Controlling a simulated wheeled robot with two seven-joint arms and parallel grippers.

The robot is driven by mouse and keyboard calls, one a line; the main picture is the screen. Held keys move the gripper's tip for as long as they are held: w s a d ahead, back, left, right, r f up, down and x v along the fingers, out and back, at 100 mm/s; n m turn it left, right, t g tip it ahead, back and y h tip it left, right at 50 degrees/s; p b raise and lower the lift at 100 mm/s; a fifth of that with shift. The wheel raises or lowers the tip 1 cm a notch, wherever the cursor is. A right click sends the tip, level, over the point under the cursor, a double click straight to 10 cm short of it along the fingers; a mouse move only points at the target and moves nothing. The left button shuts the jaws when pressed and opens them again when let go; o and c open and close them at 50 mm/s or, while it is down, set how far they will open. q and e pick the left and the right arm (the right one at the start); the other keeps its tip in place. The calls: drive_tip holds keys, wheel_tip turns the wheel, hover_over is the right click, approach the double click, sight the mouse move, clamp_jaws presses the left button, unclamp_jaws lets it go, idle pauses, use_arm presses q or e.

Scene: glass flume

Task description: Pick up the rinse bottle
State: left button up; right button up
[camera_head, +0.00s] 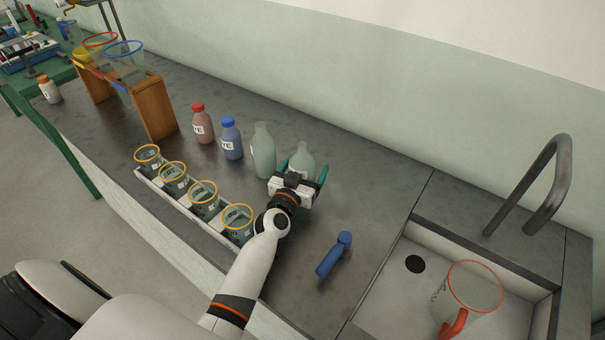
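Two pale green, translucent bottles stand side by side on the dark counter: a taller one (263,152) and a shorter one (302,158) to its right. Neither has a readable label, so I cannot tell for certain which is the rinse bottle. My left gripper (304,172) is at the shorter bottle, its teal fingers spread on either side of it. The gripper body hides the lower part of this bottle. A gap seems to show between the right finger and the bottle. My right gripper is out of view.
Red-capped (202,124) and blue-capped (231,138) bottles stand left of the pale ones. A white rack (180,207) holds several orange-rimmed beakers along the front. A blue angled object (334,256) lies right of my arm. A sink (400,290) holds a red-rimmed jug (478,290).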

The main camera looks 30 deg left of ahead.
use_arm(q)
drive_tip(key=c, duration=1)
